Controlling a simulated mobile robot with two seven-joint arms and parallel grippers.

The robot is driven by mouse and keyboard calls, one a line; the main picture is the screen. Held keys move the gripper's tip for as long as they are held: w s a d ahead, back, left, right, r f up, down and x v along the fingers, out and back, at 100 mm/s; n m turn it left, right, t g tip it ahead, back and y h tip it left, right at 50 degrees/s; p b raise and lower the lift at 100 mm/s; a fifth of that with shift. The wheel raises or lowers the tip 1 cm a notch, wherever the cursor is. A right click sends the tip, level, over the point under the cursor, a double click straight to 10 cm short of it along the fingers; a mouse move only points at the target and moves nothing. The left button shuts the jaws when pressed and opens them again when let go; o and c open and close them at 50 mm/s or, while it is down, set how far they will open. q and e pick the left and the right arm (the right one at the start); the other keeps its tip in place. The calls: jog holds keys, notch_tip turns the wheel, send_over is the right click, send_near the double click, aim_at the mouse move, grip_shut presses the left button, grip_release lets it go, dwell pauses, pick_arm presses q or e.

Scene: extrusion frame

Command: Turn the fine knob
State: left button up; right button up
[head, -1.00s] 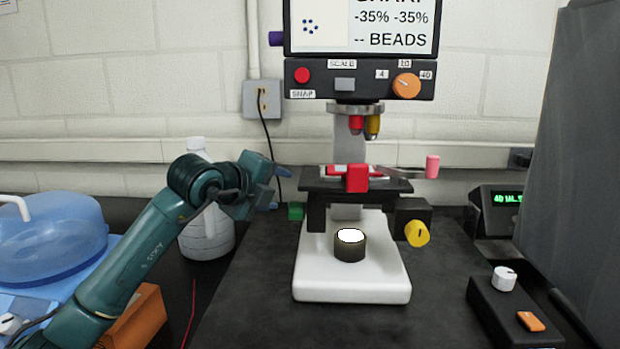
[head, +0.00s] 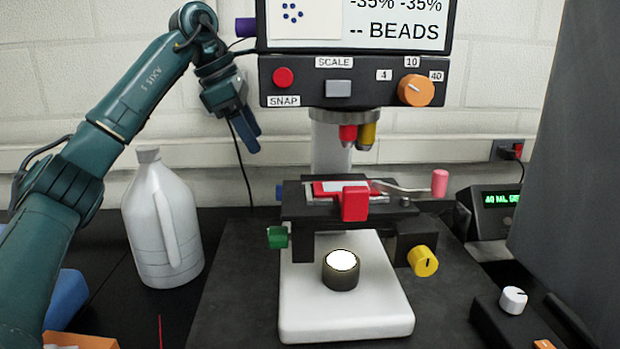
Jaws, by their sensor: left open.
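A microscope (head: 331,145) stands on a white base. It has a yellow knob (head: 423,261) with a dark mark low on its right, a green knob (head: 277,237) low on its left and a purple knob (head: 246,27) at the upper left beside the screen. No label shows which one is the fine knob. My left gripper (head: 247,133) is open and empty, pointing down, left of the control panel and below the purple knob. It appears to touch nothing. My right gripper is not in view.
The panel carries a red button (head: 283,77) and an orange dial (head: 416,90). A pink-tipped lever (head: 439,183) sticks out right of the stage. A white jug (head: 161,222) stands at left below my arm. A black box with a white knob (head: 513,300) is at lower right.

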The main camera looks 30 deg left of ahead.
aim_at(280, 186)
pick_arm(q)
jog(key=shift+m, duration=0.3)
jog(key=x, duration=1.3)
jog(key=shift+s+b, duration=0.15)
jog(key=shift+b, duration=0.15)
